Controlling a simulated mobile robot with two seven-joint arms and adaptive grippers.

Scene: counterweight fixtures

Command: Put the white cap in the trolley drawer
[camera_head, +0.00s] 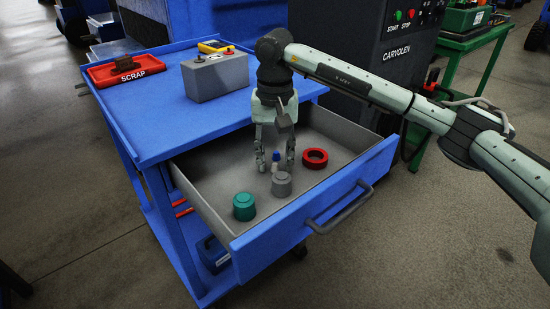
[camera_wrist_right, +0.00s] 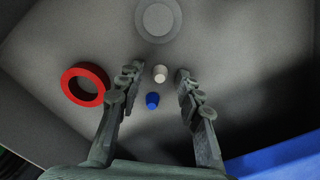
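The trolley drawer (camera_head: 341,198) is pulled open, with a grey floor. The small white cap (camera_head: 275,168) is inside it, between the fingertips of my right gripper (camera_head: 275,163). In the right wrist view the white cap (camera_wrist_right: 160,73) shows with a gap to each finger of my right gripper (camera_wrist_right: 158,80), which is open and holds nothing. The cap appears to rest on the drawer floor. A small blue cap (camera_wrist_right: 152,100) lies close beside it, also between the fingers; in the head view it (camera_head: 276,155) is partly hidden. My left gripper is not in view.
Also in the drawer are a grey round weight (camera_head: 282,184), a teal one (camera_head: 244,206) and a red ring (camera_head: 315,158). The trolley top (camera_head: 160,115) holds a red scrap tray (camera_head: 105,74), a grey box (camera_head: 215,78) and a yellow meter (camera_head: 213,47).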

